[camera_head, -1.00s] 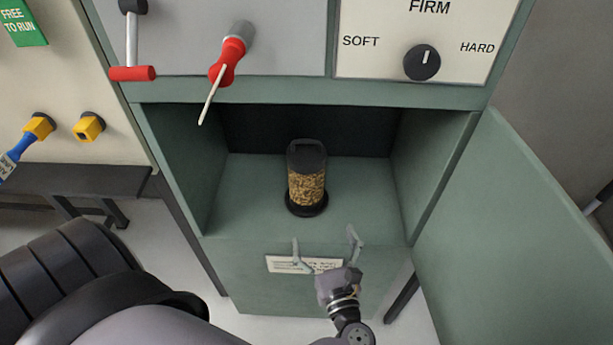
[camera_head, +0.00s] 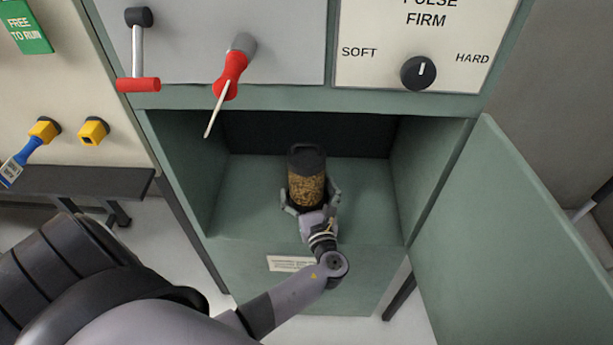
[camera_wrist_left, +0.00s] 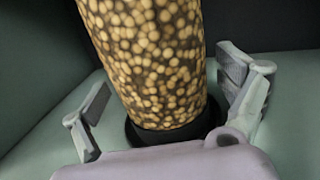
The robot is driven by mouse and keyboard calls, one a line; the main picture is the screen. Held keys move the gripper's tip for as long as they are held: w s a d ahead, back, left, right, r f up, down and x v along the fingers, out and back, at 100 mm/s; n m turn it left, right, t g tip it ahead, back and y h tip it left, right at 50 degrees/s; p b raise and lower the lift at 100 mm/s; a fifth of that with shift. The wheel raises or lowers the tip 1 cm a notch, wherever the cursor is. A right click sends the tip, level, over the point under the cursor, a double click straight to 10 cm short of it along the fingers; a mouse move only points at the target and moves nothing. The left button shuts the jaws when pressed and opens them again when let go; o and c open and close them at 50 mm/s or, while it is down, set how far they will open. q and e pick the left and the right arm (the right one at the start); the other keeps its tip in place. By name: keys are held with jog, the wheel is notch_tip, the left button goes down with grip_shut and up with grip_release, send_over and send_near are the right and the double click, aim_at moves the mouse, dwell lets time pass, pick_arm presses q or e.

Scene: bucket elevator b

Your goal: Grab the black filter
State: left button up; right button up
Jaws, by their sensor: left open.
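The black filter (camera_head: 307,178) stands upright on the floor of the green cabinet compartment. It has a black cap with a handle on top, a black base, and a body full of tan granules. In the left wrist view the filter (camera_wrist_left: 153,62) fills the middle, with its dark base low down. My left gripper (camera_head: 311,199) is inside the compartment at the filter's lower front. Its fingers are open, one on each side of the filter, and in the wrist view (camera_wrist_left: 168,105) gaps show between fingers and filter. My right gripper is not in view.
The cabinet door (camera_head: 510,235) stands open at the right. Compartment walls flank the filter, with free floor on both sides.

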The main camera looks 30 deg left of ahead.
pick_arm(q)
jog(key=shift+x, duration=0.95)
jog(key=shift+c, duration=0.6)
jog(key=c, duration=1.5)
